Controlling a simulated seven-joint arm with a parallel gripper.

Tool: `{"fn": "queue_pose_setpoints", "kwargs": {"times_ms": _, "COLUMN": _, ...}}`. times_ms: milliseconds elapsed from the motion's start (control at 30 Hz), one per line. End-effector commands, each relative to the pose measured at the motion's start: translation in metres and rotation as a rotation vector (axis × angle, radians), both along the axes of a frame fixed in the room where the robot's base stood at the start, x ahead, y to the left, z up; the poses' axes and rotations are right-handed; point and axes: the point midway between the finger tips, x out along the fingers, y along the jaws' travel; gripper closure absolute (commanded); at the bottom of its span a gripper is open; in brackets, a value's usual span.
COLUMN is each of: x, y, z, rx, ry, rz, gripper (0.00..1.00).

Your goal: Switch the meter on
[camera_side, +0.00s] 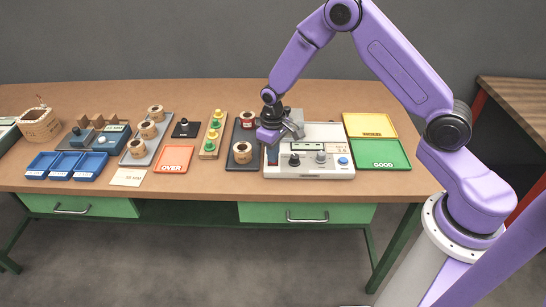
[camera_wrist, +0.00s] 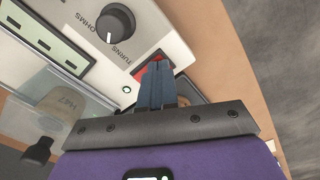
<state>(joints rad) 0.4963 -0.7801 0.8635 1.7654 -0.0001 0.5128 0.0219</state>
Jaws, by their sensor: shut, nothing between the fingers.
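The meter (camera_side: 320,170) is a white box with a dark knob, a blue button and a small display, on the right half of the bench. In the wrist view its panel (camera_wrist: 150,25) shows a black knob (camera_wrist: 116,23) marked OHMS and TURNS. A red switch (camera_wrist: 140,72) sits near the panel's edge. My gripper (camera_wrist: 158,66) is shut and empty, its fingertips at the red switch and covering part of it. Whether they touch it I cannot tell. A small green ring-shaped lamp (camera_wrist: 126,89) is beside the switch. In the side view my gripper (camera_side: 272,152) is over the meter's left end.
A dark tray (camera_side: 232,162) with coils stands left of the meter. A yellow tray (camera_side: 370,125) and a green GOOD tray (camera_side: 378,154) lie to its right. An orange OVER tray (camera_side: 174,158) and blue bins (camera_side: 67,165) are further left.

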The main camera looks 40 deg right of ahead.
Motion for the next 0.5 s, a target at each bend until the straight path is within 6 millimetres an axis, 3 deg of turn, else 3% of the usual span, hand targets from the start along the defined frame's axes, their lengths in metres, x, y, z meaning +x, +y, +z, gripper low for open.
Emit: {"fn": "queue_pose_setpoints", "kwargs": {"times_ms": 500, "x": 0.0, "y": 0.0, "z": 0.032, "rx": 0.0, "ry": -0.001, "rz": -0.001, "gripper": 1.0}}
